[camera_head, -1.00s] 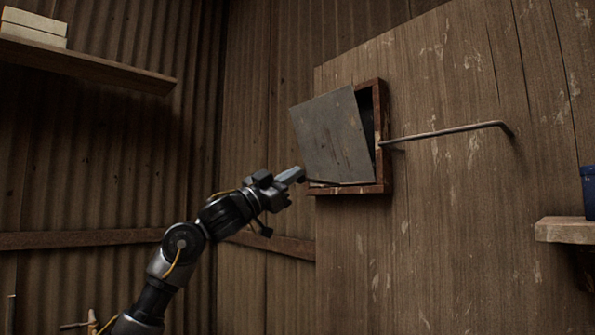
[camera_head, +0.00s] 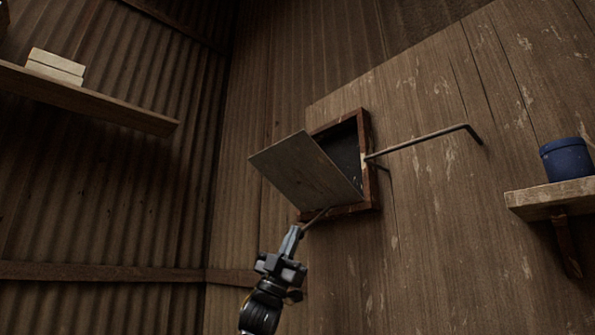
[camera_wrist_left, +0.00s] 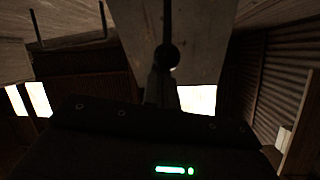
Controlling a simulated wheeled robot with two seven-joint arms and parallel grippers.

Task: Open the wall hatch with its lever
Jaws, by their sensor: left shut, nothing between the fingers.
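The hatch panel (camera_head: 305,168), a flat grey plate, leans outward from its reddish-brown wall frame (camera_head: 366,160), with a dark opening (camera_head: 342,148) behind it. A thin bent metal rod, which looks like the lever (camera_head: 422,141), sticks out to the right of the frame. My left gripper (camera_head: 292,238) is shut and empty, just below the panel's lower side. A thin rod-like piece (camera_head: 316,217) runs from near its tip to the frame; I cannot tell whether they touch. In the left wrist view the shut fingers (camera_wrist_left: 166,62) show dark before a pale plate (camera_wrist_left: 195,35). My right gripper is out of view.
A shelf (camera_head: 95,99) with pale blocks (camera_head: 55,67) is on the left wall. A small wooden shelf (camera_head: 550,197) with a blue pot (camera_head: 567,159) is at the right.

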